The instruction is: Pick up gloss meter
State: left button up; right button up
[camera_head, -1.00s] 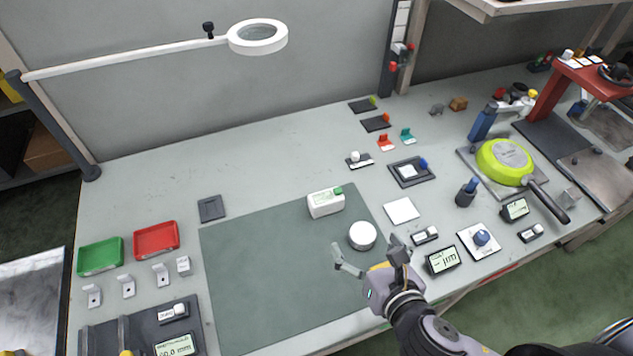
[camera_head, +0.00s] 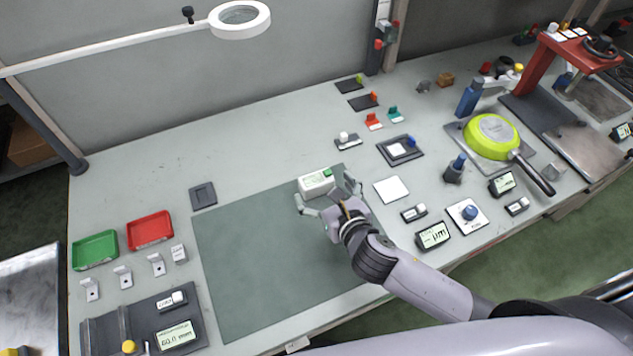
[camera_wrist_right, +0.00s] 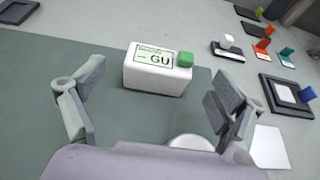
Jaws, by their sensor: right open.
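The gloss meter is a white box (camera_head: 317,182) with a green button and a small display, standing on the green mat (camera_head: 260,262) near its far right edge. In the right wrist view the gloss meter (camera_wrist_right: 157,72) shows its display reading "GU", ahead of and between the spread fingers. My right gripper (camera_head: 328,200) is open and empty just on the near side of the meter. Its fingers (camera_wrist_right: 155,110) do not appear to be closed on it. A round white piece (camera_wrist_right: 190,142) is partly hidden under the gripper. My left gripper is not in view.
A white square tile (camera_head: 393,190) lies right of the mat, with several small meters near the front edge. A green pan (camera_head: 493,137) stands at the right. Green (camera_head: 95,250) and red (camera_head: 150,230) trays stand at the left. The mat's left part is clear.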

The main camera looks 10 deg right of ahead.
aim_at(316, 179)
jog(key=x, duration=0.5)
jog(key=shift+r+p, duration=0.15)
jog(key=shift+p, duration=0.15)
jog(key=shift+c, duration=0.4)
jog(key=c, duration=1.3)
jog(key=shift+c, duration=0.5)
jog(key=shift+r, duration=0.15)
